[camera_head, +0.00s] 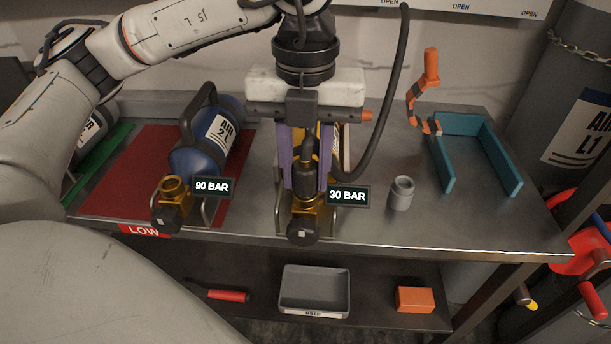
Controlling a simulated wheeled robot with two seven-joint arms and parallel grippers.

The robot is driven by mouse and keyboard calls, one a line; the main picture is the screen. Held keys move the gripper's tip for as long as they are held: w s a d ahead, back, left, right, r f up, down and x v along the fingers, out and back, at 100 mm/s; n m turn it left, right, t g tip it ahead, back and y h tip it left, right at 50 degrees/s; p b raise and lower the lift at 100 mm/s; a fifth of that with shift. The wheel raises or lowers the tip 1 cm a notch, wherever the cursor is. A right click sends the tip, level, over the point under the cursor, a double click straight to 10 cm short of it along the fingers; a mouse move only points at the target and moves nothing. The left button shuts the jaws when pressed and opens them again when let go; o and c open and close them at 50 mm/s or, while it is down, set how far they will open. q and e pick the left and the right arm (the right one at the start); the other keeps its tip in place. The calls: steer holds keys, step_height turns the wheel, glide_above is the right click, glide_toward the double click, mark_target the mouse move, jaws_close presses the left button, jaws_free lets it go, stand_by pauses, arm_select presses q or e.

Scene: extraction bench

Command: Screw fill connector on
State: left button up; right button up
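My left gripper (306,185) points straight down at the middle of the bench, with purple fingers on either side of the black fill connector (306,178). The fingers appear shut on it. The connector stands upright at the brass valve (304,207) of the cylinder labelled 30 BAR, and its lower end seems to meet the valve. I cannot tell whether the thread is engaged. A black hose (387,100) loops from above down to the connector. Most of this cylinder is hidden behind my gripper. My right gripper is not in view.
A blue cylinder (190,155) marked 90 BAR lies on a red mat (125,168) to the left. To the right are a grey cup-like piece (401,193), an orange-handled tool (431,70) and a teal bracket (500,160). A grey tray (315,290) sits on the lower shelf.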

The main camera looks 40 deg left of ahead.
arm_select(q)
steer(key=m+b, duration=0.1)
steer(key=m, duration=0.1)
steer(key=shift+f+m, duration=0.15)
steer(key=shift+m, duration=0.15)
steer(key=m, duration=0.3)
steer(key=shift+b, duration=0.4)
steer(key=m, duration=0.3)
steer(key=shift+b, duration=0.4)
steer(key=shift+m, duration=0.8)
steer(key=m, duration=0.4)
steer(key=shift+m, duration=0.3)
steer(key=m, duration=0.4)
steer(key=shift+p, duration=0.35)
steer(key=m, duration=0.8)
steer(key=shift+m, duration=0.4)
